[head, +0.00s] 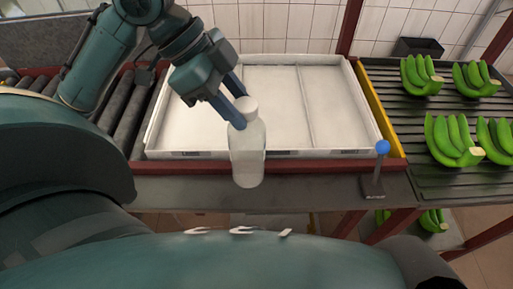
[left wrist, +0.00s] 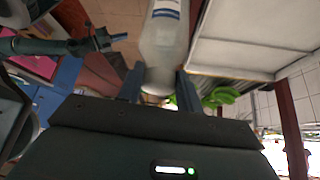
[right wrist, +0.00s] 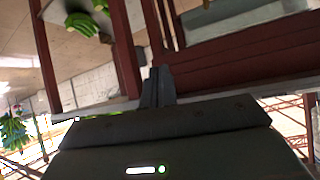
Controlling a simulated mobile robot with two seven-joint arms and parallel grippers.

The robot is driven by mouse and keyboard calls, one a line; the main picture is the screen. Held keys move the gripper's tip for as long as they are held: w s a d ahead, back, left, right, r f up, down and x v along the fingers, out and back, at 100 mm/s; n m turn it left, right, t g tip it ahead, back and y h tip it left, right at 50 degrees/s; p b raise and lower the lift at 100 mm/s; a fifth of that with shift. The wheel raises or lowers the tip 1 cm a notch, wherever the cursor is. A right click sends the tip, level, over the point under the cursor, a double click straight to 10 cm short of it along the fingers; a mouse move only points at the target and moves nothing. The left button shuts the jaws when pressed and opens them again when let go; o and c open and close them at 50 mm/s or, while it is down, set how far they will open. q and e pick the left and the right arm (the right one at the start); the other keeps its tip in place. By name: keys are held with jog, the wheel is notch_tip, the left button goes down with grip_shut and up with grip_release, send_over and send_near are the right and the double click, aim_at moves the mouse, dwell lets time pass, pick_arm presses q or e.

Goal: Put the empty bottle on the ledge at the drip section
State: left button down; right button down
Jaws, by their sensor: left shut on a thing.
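A whitish, translucent bottle (head: 248,160) hangs upright below my left gripper (head: 232,103), in front of the white tray. My left gripper is shut on its neck end. In the left wrist view the bottle (left wrist: 165,35) sits between the two fingers and shows a pale label with a blue band. The grey ledge (head: 310,190) runs along the front of the tray. The bottle's lower end overlaps the ledge in the head view; I cannot tell whether it touches. My right gripper (right wrist: 158,85) shows only in the right wrist view, with its fingers together and nothing between them.
The white tray (head: 352,100) is empty, with a dark red rail (head: 320,166) before it. A blue-knobbed lever (head: 382,148) stands on the ledge at the right. Green banana bunches (head: 450,138) lie on the dark slatted rack at the right. Rollers (head: 128,110) are at the left.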

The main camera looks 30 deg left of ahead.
aim_at(238, 134)
pick_arm(q)
notch_tip(238, 134, down, 2)
jog(key=shift+s+f, duration=0.15)
jog(key=shift+f, duration=0.1)
jog(key=shift+f+b, duration=0.6)
jog(key=shift+f, duration=1.55)
pick_arm(e)
jog(key=shift+w+a+f, duration=0.1)
jog(key=shift+a, duration=0.25)
pick_arm(q)
jog(key=shift+f, duration=0.2)
jog(key=c, duration=0.9)
grip_release()
jog(key=shift+r, duration=0.1)
jog(key=shift+c, duration=0.2)
